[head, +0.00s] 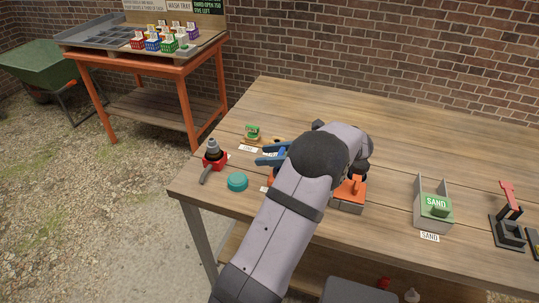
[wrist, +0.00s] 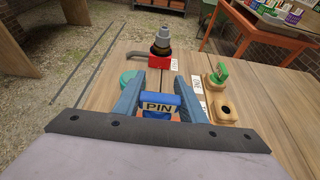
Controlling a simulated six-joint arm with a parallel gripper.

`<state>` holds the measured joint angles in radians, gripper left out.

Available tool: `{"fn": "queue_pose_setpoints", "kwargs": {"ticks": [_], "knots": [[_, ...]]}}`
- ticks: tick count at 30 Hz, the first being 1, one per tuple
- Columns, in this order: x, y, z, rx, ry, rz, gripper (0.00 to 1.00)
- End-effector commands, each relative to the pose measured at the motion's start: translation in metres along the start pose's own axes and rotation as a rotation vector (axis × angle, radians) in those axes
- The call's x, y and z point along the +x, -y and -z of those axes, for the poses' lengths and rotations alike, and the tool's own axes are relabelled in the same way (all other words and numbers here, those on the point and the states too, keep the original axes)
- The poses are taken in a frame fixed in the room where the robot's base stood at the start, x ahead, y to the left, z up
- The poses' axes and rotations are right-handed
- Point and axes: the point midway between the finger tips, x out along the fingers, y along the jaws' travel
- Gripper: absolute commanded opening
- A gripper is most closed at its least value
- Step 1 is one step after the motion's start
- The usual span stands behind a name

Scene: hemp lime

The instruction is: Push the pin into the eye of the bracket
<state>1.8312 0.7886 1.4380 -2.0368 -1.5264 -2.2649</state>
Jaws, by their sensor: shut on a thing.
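The pin shows a blue block lettered PIN (wrist: 159,104), held between the two blue fingers of my gripper (wrist: 157,92). My gripper is shut on it, above the wooden table. In the head view my gripper (head: 270,156) is at the table's left part, mostly behind my arm. The pin's lower part is hidden. An orange piece on a grey base (head: 348,192) stands to the right of my arm, partly covered by it. It may be the bracket, but I cannot tell, and no eye shows clearly.
A red fitting (wrist: 161,62) with a black and grey top and a grey lever stands beyond my gripper. A teal round lid (head: 237,182) lies near it. A wooden block with a dark hole (wrist: 224,111) and a green-topped holder (wrist: 218,75) stand right. A sand box (head: 433,205) stands farther right.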

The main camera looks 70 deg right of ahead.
Motion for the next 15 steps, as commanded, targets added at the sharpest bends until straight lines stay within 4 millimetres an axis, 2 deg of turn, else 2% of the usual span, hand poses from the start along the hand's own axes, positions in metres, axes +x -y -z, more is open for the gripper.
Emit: {"fn": "queue_pose_setpoints", "kwargs": {"ticks": [15], "knots": [[0.0030,0.0000,0.0070,0.000,0.000,0.000,0.15]]}}
